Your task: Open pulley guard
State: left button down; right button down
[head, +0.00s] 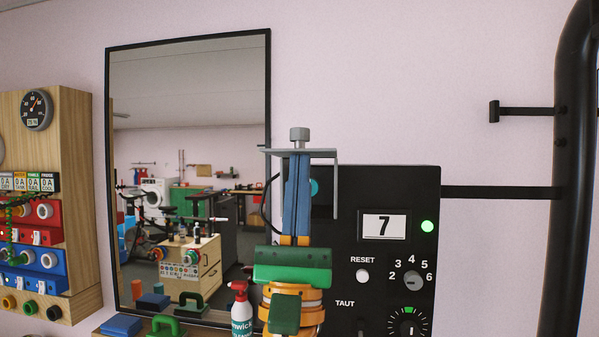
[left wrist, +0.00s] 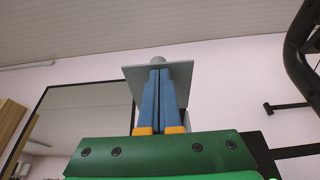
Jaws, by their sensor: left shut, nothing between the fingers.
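The pulley guard seems to be the grey angled plate (head: 335,182) at the upper left of the black panel (head: 400,178). A grey knob (head: 299,134) stands on its top. My left gripper (head: 298,160) points up with its blue fingers shut and empty. Its fingertips are at the underside of the plate's top; I cannot tell whether they touch it. In the left wrist view the fingers (left wrist: 158,77) end just below the plate (left wrist: 183,73), with the knob (left wrist: 157,60) above. My fingers and wrist hide part of the panel. My right gripper is not in view.
A black post (head: 570,180) stands at right. A mirror (head: 180,90) is behind; a spray bottle (head: 241,310) stands below. A wooden board with valves (head: 75,130) is left.

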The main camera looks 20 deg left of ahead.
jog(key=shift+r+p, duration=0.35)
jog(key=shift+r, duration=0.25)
